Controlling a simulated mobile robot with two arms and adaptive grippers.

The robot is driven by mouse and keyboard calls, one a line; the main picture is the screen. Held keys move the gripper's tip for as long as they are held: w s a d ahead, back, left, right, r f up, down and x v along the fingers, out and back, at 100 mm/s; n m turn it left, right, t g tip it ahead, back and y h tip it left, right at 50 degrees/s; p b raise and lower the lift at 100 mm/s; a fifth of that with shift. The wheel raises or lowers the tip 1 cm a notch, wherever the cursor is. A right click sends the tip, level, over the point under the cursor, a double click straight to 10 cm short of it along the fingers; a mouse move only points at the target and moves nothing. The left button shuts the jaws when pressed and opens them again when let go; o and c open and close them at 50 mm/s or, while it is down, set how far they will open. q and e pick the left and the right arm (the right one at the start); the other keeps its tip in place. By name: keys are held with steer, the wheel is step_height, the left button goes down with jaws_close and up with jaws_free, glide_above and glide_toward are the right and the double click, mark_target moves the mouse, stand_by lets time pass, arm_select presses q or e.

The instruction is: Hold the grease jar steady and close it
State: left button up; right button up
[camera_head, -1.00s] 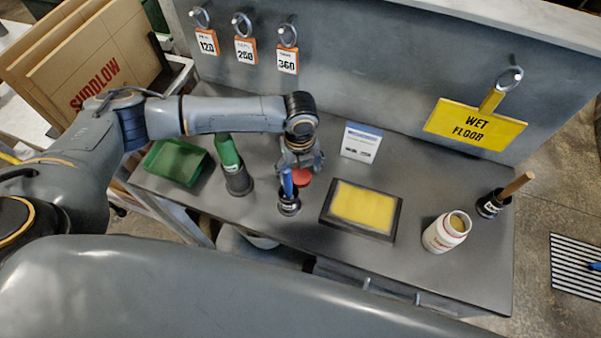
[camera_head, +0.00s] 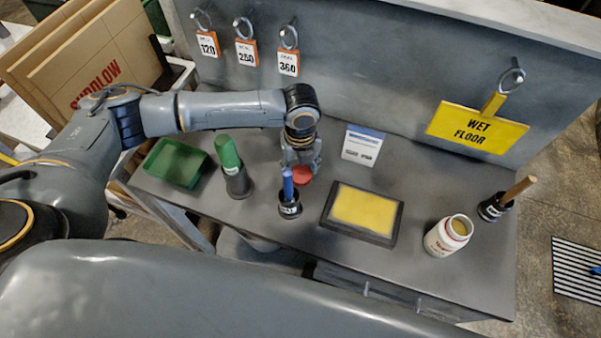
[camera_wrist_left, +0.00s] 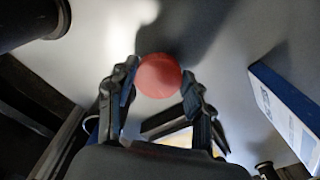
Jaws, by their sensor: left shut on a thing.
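The grease jar (camera_head: 447,236) is a white jar with red lettering at the right front of the bench. It stands open and shows yellowish content in its mouth. A round red lid (camera_head: 303,174) is at the middle of the bench, well left of the jar. My left gripper (camera_head: 301,168) points down and is shut on the lid. In the left wrist view the red lid (camera_wrist_left: 158,76) sits between the two fingertips (camera_wrist_left: 160,85). I cannot tell whether the lid touches the bench top. My right gripper is not in view.
A black cup with a blue handle (camera_head: 289,208) stands just in front of the lid. A black-framed yellow pad (camera_head: 330,222) lies between lid and jar. A wooden-handled tool in a black cup (camera_head: 492,207) is near the jar. A white card (camera_head: 361,145) stands behind.

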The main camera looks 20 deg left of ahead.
arm_select(q)
step_height(320, 180, up, 8)
steer(key=shift+f+b, duration=0.15)
steer(key=shift+b, duration=0.5)
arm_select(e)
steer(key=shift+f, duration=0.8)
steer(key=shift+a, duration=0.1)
arm_select(q)
steer(key=r+n, duration=0.1)
steer(key=n, duration=0.3)
step_height(320, 180, up, 8)
steer(key=n+b, duration=0.2)
steer(key=n, duration=2.3)
glide_above(297, 170)
steer(key=a, duration=0.4)
steer(key=shift+s+a+f, duration=0.15)
steer(key=shift+s+a, duration=0.05)
steer(key=shift+s, duration=0.2)
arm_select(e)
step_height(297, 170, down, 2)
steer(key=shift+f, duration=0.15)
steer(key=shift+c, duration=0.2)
